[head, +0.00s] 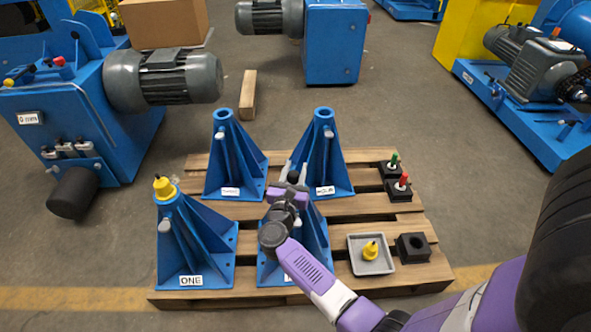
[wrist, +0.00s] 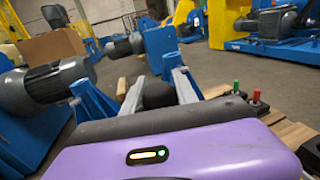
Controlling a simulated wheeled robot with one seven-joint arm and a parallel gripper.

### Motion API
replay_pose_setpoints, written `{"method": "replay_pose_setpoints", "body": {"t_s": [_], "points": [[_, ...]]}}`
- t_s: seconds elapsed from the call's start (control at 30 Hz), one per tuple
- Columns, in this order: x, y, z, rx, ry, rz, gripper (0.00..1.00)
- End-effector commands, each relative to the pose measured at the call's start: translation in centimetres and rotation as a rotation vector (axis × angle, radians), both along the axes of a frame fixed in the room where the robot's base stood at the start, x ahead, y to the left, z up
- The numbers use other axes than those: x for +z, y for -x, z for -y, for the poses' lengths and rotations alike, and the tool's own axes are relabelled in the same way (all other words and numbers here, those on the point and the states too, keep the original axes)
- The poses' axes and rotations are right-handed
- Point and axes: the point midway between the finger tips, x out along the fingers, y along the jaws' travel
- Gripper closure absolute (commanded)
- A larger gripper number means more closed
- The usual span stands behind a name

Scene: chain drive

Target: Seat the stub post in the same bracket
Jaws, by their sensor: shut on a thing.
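My gripper (head: 293,176) is above the front right bracket (head: 318,243), partly hiding it. Its fingers are shut on a dark round-topped piece (head: 296,177), apparently the stub post. In the wrist view this piece (wrist: 158,95) sits between the two grey fingers; its lower end is hidden. The front left blue bracket (head: 190,245), labelled ONE, has a yellow piece (head: 164,187) in its top. Two more blue brackets stand behind, back left (head: 228,165) and back right (head: 322,160), with open round tops. I cannot tell whether the held piece touches any bracket.
On the pallet (head: 350,297) at right are a grey tray (head: 356,266) with a yellow piece (head: 371,250), an empty-looking black holed block (head: 413,248), and black blocks bearing red (head: 403,180) and green (head: 394,160) pieces. A wooden beam (head: 248,95) lies behind the pallet.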

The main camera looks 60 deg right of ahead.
Motion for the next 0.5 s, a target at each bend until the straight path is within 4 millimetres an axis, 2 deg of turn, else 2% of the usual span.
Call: {"method": "replay_pose_setpoints", "body": {"t_s": [0.5], "points": [[-0.67, -0.12, 0.04, 0.0, 0.005, 0.004, 1.0]]}}
